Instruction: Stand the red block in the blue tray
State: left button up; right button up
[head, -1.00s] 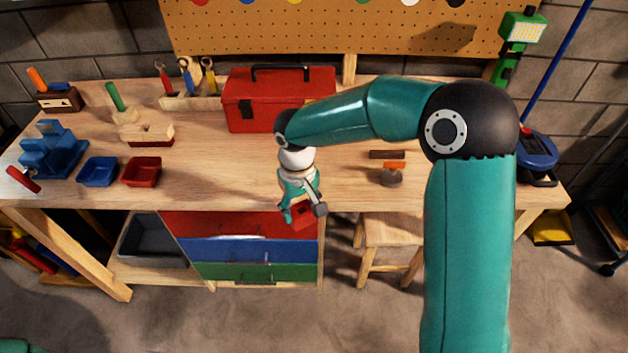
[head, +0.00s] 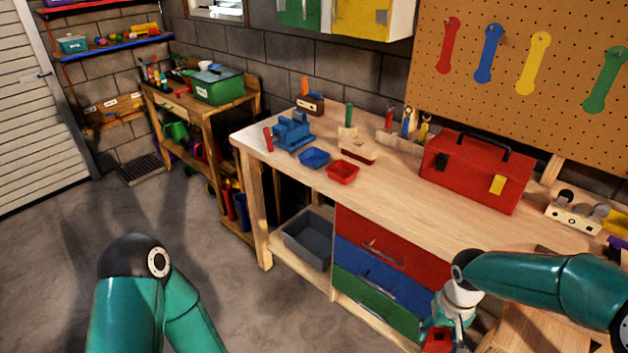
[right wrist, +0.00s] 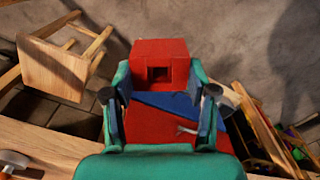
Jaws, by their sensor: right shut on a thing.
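The red block (right wrist: 158,58) has a square hole in its face and sits between the fingers of my right gripper (right wrist: 160,98) in the right wrist view. In the head view my right gripper (head: 447,325) is at the lower right, shut on the red block (head: 437,341), in front of the bench drawers and lower than the bench top. The blue tray (head: 314,159) lies on the bench top, left of a red tray (head: 343,172), and looks empty. My left arm shows at the lower left, but its gripper is out of view.
A blue vise (head: 293,132) stands left of the trays. A wooden brush (head: 357,150) lies behind the red tray. A red toolbox (head: 477,170) stands to the right. The bench top (head: 400,195) between red tray and toolbox is clear. A stool (right wrist: 62,62) stands on the floor.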

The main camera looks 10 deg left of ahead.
aim_at(314, 162)
jog(key=k, duration=0.55)
jog(key=u, duration=0.55)
jog(key=i, duration=1.05)
jog(key=u, duration=0.4)
jog(key=i, duration=0.8)
jog(key=z, duration=0.35)
